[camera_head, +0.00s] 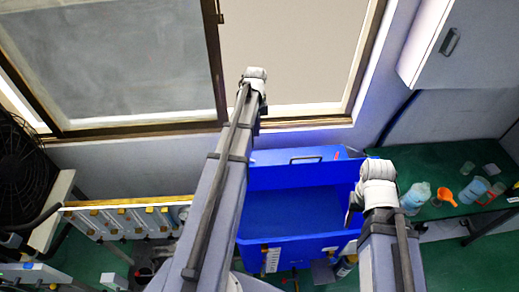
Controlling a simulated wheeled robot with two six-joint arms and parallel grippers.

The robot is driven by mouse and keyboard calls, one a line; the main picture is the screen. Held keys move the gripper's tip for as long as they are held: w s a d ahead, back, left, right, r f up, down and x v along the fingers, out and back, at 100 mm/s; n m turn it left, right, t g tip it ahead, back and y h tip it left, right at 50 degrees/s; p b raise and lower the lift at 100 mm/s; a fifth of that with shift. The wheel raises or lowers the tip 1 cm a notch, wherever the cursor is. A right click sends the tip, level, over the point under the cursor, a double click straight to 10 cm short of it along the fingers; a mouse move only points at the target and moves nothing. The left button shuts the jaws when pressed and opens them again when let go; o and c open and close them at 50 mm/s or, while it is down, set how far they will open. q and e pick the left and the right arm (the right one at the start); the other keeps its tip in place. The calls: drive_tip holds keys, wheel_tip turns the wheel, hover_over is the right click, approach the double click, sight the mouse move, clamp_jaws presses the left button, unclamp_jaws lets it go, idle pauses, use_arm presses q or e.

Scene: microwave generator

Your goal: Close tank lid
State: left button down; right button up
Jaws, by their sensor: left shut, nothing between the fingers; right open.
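The blue tank (245,210) stands in the middle, and its wide blue interior shows from above. A blue panel with a dark handle, which looks like the raised lid (275,156), is at the tank's back edge. My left arm crosses in front of the tank's left side. My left gripper (263,108) is at the far end of that arm, above and beyond the lid; it is shut and empty, its fingers mostly hidden. My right gripper (352,208) is open and empty by the tank's right side. I cannot tell whether it touches the tank.
A green table (440,160) at the right holds a blue-capped bottle (415,196), an orange funnel (444,195) and beakers. A white panel with yellow parts (120,218) stands at the left. A window (290,60) and wall close off the back.

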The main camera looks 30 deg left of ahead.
use_arm(q)
drive_tip(key=shift+s+f, duration=0.1)
drive_tip(key=shift+f, duration=0.1)
drive_tip(key=s+d+f+b, duration=0.2)
drive_tip(key=s+f+b, duration=0.1)
drive_tip(key=f+b, duration=0.7)
drive_tip(key=shift+s+d+f+b, duration=0.2)
drive_tip(key=shift+s+d+b, duration=0.15)
